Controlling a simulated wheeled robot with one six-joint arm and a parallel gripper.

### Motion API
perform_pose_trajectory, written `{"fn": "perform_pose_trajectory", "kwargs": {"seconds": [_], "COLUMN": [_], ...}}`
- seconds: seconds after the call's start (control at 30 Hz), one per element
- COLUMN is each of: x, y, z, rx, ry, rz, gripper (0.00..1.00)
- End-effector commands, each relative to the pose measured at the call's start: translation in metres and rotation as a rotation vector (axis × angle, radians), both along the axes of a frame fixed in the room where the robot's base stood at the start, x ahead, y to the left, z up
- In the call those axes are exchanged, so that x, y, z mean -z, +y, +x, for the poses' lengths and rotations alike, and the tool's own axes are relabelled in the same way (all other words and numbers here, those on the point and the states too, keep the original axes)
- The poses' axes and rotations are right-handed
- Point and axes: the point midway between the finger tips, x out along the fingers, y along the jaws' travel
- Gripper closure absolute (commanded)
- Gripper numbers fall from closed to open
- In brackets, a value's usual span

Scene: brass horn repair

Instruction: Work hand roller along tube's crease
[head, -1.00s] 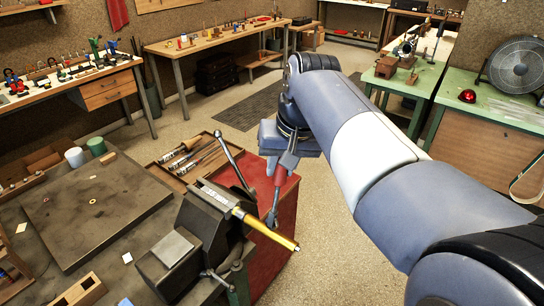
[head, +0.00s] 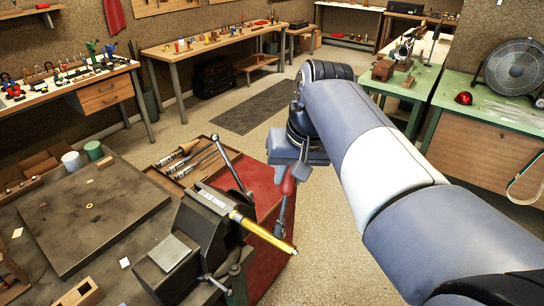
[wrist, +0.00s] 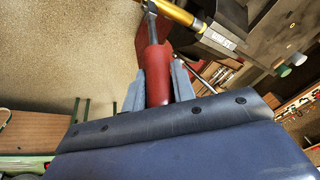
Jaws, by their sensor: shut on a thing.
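A yellow brass tube (head: 262,234) is clamped in the grey bench vise (head: 190,232) and juts out to the right, sloping down in the picture. My gripper (head: 298,166) is shut on the red handle of the hand roller (head: 289,183). The roller hangs with its metal head down, by the outer part of the tube. In the wrist view the red handle (wrist: 157,77) sits between both fingers of my gripper (wrist: 158,88), and its metal shaft reaches up to the tube (wrist: 172,10). I cannot tell whether the head touches the tube. The crease is not discernible.
A red cabinet (head: 268,189) stands behind the vise. An open tray of tools (head: 187,158) lies behind the vise. A dark board (head: 85,215) covers the left bench, with a white cup (head: 72,161) and a green cup (head: 93,150) behind. The floor on the right is clear.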

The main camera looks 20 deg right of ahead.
Motion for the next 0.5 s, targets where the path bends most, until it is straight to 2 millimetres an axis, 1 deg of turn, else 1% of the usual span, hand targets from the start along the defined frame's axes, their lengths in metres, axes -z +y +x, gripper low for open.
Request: {"fn": "perform_pose_trajectory", "kwargs": {"seconds": [0.1, 0.37, 0.5], "x": [0.0016, 0.0014, -0.0068], "y": [-0.0017, -0.0016, -0.0025], "z": [-0.0044, -0.0049, -0.0041], "rx": [0.001, 0.000, 0.000], "ry": [0.008, 0.008, 0.007], "rz": [0.003, 0.004, 0.004], "gripper": [1.00, 1.00, 1.00]}}
